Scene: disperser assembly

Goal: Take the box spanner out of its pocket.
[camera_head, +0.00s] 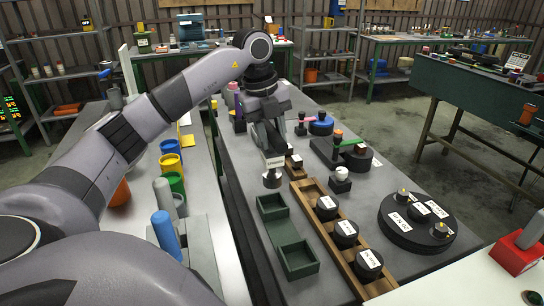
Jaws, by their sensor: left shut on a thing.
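My left gripper (268,142) points down over the grey bench and is shut on the box spanner (272,180), a short dark grey cylinder below a white label plate. The label is too small to read. The spanner is upright just beyond the green tray (272,214), left of the far end of the wooden rack (316,219). I cannot tell whether its lower end is clear of the bench or of a pocket. The gripper hides its upper part. My right gripper is not in view.
The rack holds several black labelled cylinders (345,233). A round black plate (417,222) with labelled parts lies to the right. A white-topped part on a black block (341,178) stands between them. Yellow, green and blue cups (171,163) line the left bench.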

